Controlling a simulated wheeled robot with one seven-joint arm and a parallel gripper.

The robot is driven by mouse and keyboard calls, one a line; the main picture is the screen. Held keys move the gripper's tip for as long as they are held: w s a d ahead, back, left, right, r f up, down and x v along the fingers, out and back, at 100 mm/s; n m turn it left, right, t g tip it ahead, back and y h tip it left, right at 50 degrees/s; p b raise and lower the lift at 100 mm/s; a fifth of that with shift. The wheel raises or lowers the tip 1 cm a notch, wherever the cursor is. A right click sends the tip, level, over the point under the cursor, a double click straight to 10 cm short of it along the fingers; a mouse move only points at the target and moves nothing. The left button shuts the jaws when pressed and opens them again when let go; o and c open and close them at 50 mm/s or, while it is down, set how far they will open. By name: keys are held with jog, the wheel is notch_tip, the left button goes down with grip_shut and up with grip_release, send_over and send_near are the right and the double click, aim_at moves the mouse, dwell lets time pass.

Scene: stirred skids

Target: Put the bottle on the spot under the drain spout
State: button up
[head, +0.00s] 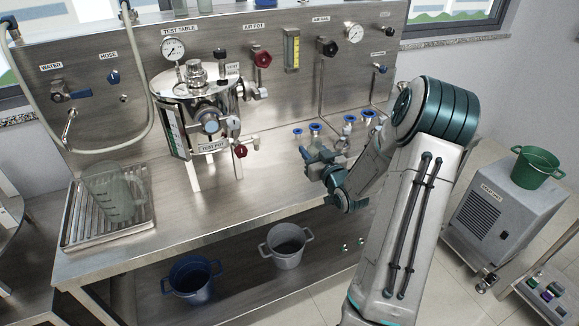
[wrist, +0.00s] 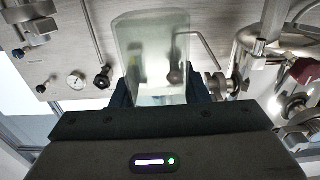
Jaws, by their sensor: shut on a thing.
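The bottle (wrist: 150,50) is clear and see-through in the wrist view. My gripper (wrist: 160,92) is shut on it, one dark finger on each side. In the head view my gripper (head: 318,160) is over the bench, right of the steel test pot (head: 195,105); I cannot make out the bottle there. A red-handled valve (head: 241,151) sits low on the pot's right side. I cannot clearly tell the drain spout from the other fittings, and no marked spot shows on the bench top (head: 270,175) below.
A clear measuring jug (head: 112,195) stands on a ribbed tray (head: 80,240) at left. Blue-rimmed fittings (head: 315,129) are at the back of the bench, near my gripper. A blue bucket (head: 192,280) and a grey bucket (head: 286,245) are on the lower shelf. Bench between pot and gripper is clear.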

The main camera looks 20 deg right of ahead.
jog(key=shift+w+a+f+p, duration=0.4)
jog(key=shift+w+a+f, duration=0.2)
jog(key=shift+a+f, duration=0.55)
jog(key=shift+w+a+f+p, duration=0.35)
jog(key=shift+w+a+f, duration=0.4)
jog(key=shift+f, duration=0.65)
jog(key=shift+w+a+f+p, duration=0.45)
jog(key=shift+a+f, duration=0.55)
jog(key=shift+f, duration=0.45)
jog(key=shift+f+b, duration=0.25)
jog(key=shift+b, duration=0.1)
jog(key=o, duration=0.9)
jog(key=shift+r, duration=0.1)
jog(key=shift+o, duration=0.2)
